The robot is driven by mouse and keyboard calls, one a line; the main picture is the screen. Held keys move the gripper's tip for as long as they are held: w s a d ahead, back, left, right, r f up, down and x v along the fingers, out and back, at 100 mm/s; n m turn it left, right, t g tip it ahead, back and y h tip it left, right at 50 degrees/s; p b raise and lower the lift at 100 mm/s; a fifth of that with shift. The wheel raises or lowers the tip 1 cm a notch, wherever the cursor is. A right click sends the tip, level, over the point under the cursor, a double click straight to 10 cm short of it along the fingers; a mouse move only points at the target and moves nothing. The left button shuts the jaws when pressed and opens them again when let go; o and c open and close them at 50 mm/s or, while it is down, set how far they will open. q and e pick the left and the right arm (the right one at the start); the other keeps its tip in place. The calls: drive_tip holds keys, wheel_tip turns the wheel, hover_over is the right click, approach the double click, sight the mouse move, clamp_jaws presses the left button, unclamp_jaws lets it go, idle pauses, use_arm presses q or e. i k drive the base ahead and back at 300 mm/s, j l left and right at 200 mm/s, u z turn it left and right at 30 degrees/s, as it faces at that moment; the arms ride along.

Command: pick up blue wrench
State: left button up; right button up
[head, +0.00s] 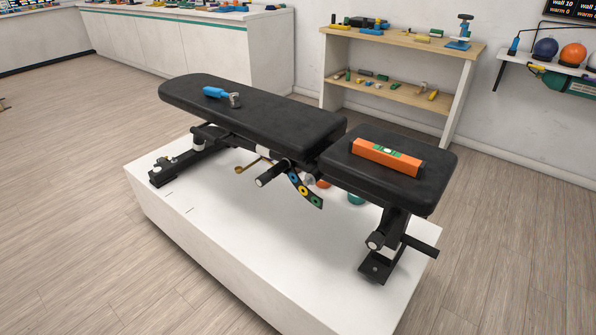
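A small tool with a blue handle and a grey metal head, which looks like the blue wrench (216,92), lies on the long black pad of a weight bench (270,122). Its blue handle points left and its grey head points right, near the pad's far left part. Nothing covers it. Neither of my grippers shows in the head view.
The bench stands on a low white platform (240,262). An orange level (387,157) lies on the bench's short pad. Behind are a wooden shelf (400,40) with tools, a white counter (215,45) and a wall rack with balls (572,54). Wooden floor surrounds the platform.

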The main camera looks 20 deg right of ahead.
sight(233, 98)
drive_tip(key=i+j, duration=0.3)
drive_tip(key=j, duration=0.15)
drive_tip(key=i+j, duration=0.25)
drive_tip(key=j, duration=0.15)
drive_tip(key=i+j, duration=0.3)
drive_tip(key=j, duration=0.15)
drive_tip(key=z, duration=0.05)
